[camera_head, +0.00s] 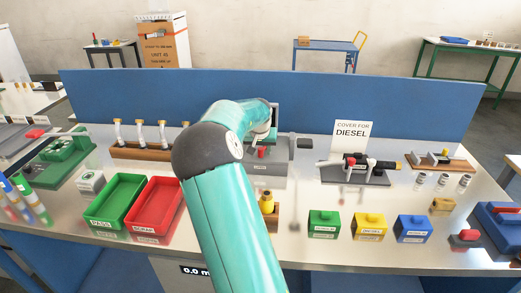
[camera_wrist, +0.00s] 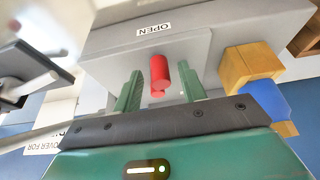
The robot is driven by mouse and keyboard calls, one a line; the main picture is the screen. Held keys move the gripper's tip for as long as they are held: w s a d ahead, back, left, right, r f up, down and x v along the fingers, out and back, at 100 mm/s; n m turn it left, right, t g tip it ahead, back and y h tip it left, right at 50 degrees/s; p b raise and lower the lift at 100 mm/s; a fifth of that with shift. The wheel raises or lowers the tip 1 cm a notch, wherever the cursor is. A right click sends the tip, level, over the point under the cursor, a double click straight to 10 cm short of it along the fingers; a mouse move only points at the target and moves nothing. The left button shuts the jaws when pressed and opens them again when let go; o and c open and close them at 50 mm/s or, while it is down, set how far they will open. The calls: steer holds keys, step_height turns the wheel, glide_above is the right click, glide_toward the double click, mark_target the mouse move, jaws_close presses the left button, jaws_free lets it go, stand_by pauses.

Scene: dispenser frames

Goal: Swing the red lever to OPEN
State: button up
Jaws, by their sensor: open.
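The red lever (camera_wrist: 159,70) shows in the wrist view as a short red cylinder in front of a grey housing (camera_wrist: 100,45). My gripper (camera_wrist: 160,78) is open, with one green finger on each side of the red lever and a visible gap to each. I cannot tell whether the fingertips reach past its end. In the head view the red lever end (camera_head: 262,152) shows just right of my arm, on the grey unit (camera_head: 283,160). My arm hides the gripper's fingers there.
Right of the lever unit stand a DIESEL cover sign (camera_head: 352,135) and a dark valve fixture (camera_head: 355,171). A yellow-topped item (camera_head: 267,203) stands close in front. Green (camera_head: 115,203) and red (camera_head: 154,205) trays lie left. A blue panel (camera_head: 400,105) closes the bench's back.

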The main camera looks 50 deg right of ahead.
jaws_close()
stand_by(0.3)
steer(key=shift+s+d+n+t+y, duration=0.3)
steer(key=shift+s+d+n, duration=0.15)
steer(key=shift+n, duration=0.55)
steer(key=shift+s+n, duration=0.15)
steer(key=shift+n, duration=0.35)
jaws_free()
